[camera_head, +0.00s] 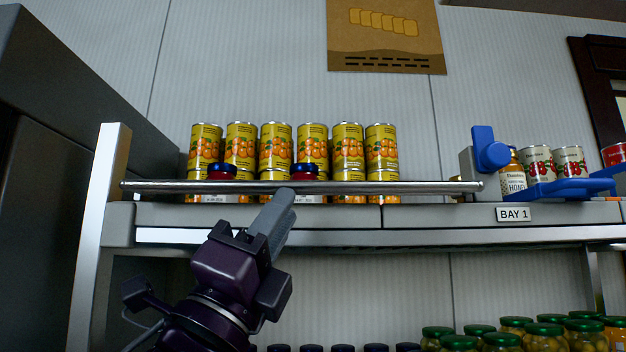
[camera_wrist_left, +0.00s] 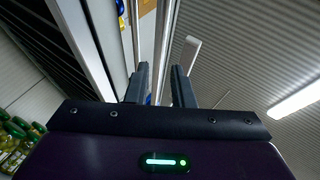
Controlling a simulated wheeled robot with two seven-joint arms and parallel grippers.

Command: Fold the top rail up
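The top rail (camera_head: 400,187) is a thin silver bar across the front of the upper shelf, in front of the cans. Its right end meets a grey block with a blue knob (camera_head: 490,150); its left end is by the shelf post. My left gripper (camera_head: 284,194) reaches up from below, its tips at the rail's middle. In the left wrist view the two fingers (camera_wrist_left: 160,70) are apart, and a long bar, seemingly the rail (camera_wrist_left: 167,30), runs in the gap between them. I cannot tell whether they touch it. My right gripper is not in view.
Yellow cans (camera_head: 241,145) and red jars with blue lids stand behind the rail. A honey jar (camera_head: 514,175), more cans and a blue bar (camera_head: 570,188) are at the right. The shelf edge bears a BAY 1 label (camera_head: 513,214). Green-lidded jars (camera_head: 545,335) stand below.

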